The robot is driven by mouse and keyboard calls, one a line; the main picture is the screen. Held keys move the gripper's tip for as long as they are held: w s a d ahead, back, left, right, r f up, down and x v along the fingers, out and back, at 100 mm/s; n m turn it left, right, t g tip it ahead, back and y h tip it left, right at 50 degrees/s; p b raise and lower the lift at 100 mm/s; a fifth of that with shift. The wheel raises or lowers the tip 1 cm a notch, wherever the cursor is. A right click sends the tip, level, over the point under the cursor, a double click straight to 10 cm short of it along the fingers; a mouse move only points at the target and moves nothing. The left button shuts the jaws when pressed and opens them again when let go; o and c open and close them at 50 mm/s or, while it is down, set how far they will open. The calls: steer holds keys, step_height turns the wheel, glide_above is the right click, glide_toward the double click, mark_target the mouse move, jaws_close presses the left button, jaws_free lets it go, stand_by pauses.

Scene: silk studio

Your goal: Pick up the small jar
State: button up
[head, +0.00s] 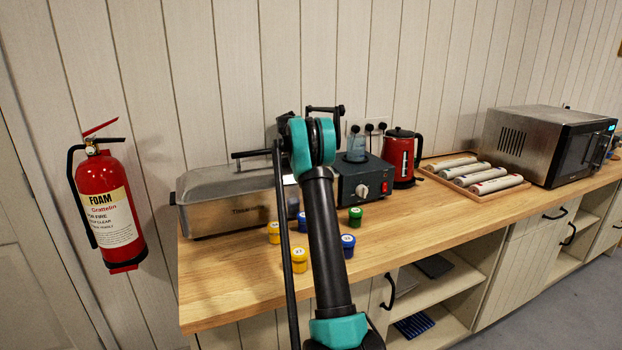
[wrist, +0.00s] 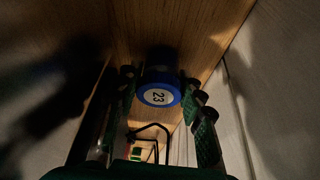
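My gripper (wrist: 159,88) is open, with a finger on each side of the jar near the tips. A narrow gap seems to show on both sides, though the shadow makes contact hard to judge. In the head view small jars stand on the counter: a blue one (head: 347,241) by the front edge, another blue one (head: 303,222), yellow ones (head: 299,261) (head: 273,233) and a green one (head: 355,216). My arm hides the gripper there.
Open shelves lie below. A fire extinguisher (head: 108,205) hangs left.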

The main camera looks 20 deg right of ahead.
steer(key=c, duration=0.4)
steer(key=shift+r, duration=10)
